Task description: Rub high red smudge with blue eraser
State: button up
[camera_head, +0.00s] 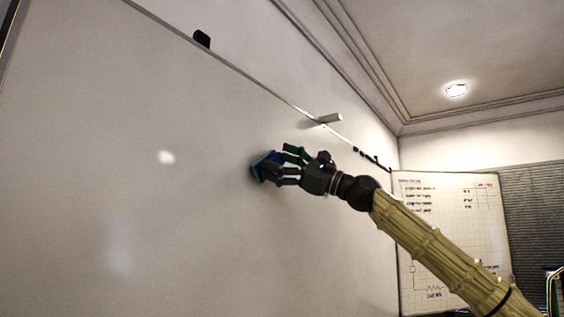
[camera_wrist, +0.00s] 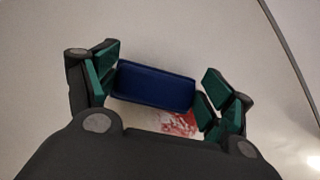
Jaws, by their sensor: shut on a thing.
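The blue eraser (camera_head: 265,167) is held in my gripper (camera_head: 276,169) against or very close to the large whiteboard (camera_head: 120,150) in the head view. In the wrist view the eraser (camera_wrist: 155,86) lies between the green finger pads of my gripper (camera_wrist: 157,88), which is shut on it. A red smudge (camera_wrist: 178,123) shows on the board just below the eraser in the wrist view, partly hidden by my gripper body. In the head view the smudge is hidden behind the gripper. I cannot tell whether the eraser touches the board.
The board's top edge carries a dark object (camera_head: 202,39), a whitish cylinder (camera_head: 329,118) and several small dark items (camera_head: 371,156). A second board with writing (camera_head: 455,215) stands at the right. The board's left side is bare, with open room before it.

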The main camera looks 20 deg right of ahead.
aim_at(282, 163)
jog(key=shift+s+r, duration=0.25)
jog(key=shift+s, duration=0.2)
jog(key=shift+w+a+f, duration=0.1)
jog(key=shift+w, duration=0.3)
jog(key=shift+a, duration=0.15)
jog(key=shift+w+a, duration=0.25)
jog(key=shift+w, duration=0.1)
jog(key=shift+w+d, duration=0.5)
jog(key=shift+d, duration=0.25)
jog(key=shift+w+d, duration=0.5)
jog(key=shift+d, duration=0.25)
jog(key=w+d+p, duration=0.2)
jog(key=w+d, duration=0.2)
jog(key=d, duration=0.1)
jog(key=shift+w, duration=0.3)
jog(key=shift+s, duration=0.15)
